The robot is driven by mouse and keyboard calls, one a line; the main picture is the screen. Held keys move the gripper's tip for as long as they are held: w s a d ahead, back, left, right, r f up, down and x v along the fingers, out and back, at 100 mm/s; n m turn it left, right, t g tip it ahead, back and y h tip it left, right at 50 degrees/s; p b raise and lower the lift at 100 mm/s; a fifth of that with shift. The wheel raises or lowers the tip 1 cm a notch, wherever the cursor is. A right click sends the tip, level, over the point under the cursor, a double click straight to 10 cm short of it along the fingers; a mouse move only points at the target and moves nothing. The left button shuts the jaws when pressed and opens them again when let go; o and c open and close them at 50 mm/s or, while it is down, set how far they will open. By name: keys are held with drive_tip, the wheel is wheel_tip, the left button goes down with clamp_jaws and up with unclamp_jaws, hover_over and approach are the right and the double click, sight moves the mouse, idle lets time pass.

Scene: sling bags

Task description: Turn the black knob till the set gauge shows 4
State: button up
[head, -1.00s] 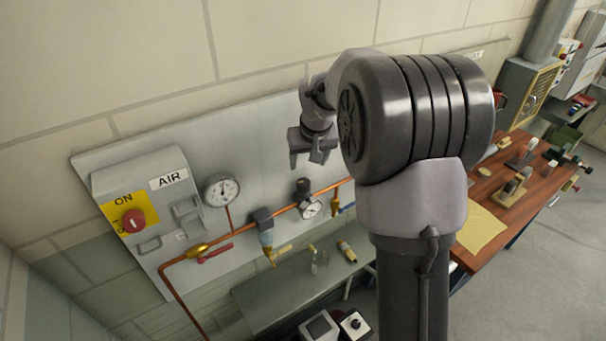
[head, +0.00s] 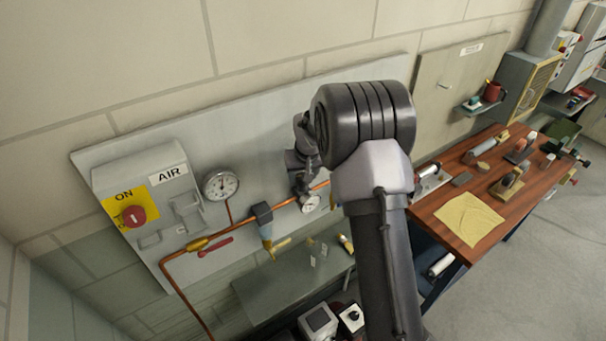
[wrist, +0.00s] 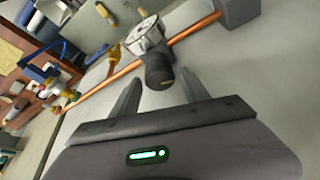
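The black knob (wrist: 158,70) shows in the wrist view, its end toward me, just beyond and between my two fingertips. My gripper (wrist: 160,80) is open, with a finger on each side of the knob's line and gaps visible; I see no contact. The set gauge (wrist: 145,35) is a round white dial right behind the knob on the copper pipe, seen at a slant; its reading is too small to tell. In the head view my gripper (head: 303,187) is in front of the regulator and hides the knob. The set gauge (head: 311,202) shows just below it.
A larger gauge (head: 222,185) is on the grey panel to the left. A filter (head: 263,222) hangs from the copper pipe (head: 285,203) close by. A red-handled valve (head: 212,246) and the AIR box are further left. A wooden bench (head: 430,205) stands at right.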

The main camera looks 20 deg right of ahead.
clamp_jaws()
drive_tip(key=m+b, duration=0.1)
drive_tip(key=b, duration=0.1)
drive_tip(key=f+m+h+b, duration=0.1)
drive_tip(key=b, duration=0.1)
drive_tip(key=shift+w+a+m, duration=0.1)
drive_tip(key=shift+w+m, duration=0.05)
drive_tip(key=shift+m, duration=0.25)
drive_tip(key=shift+r+m+h+b, duration=0.15)
drive_tip(key=shift+m+h+b, duration=0.15)
drive_tip(key=shift+m+b, duration=0.3)
drive_tip(key=shift+r+m, duration=0.3)
drive_tip(key=shift+o, duration=1.3)
unclamp_jaws()
drive_tip(key=shift+g, duration=0.3)
drive_tip(key=shift+o, duration=0.2)
drive_tip(key=shift+s+r, duration=0.1)
drive_tip(key=shift+s, duration=0.1)
drive_tip(key=shift+r, duration=0.1)
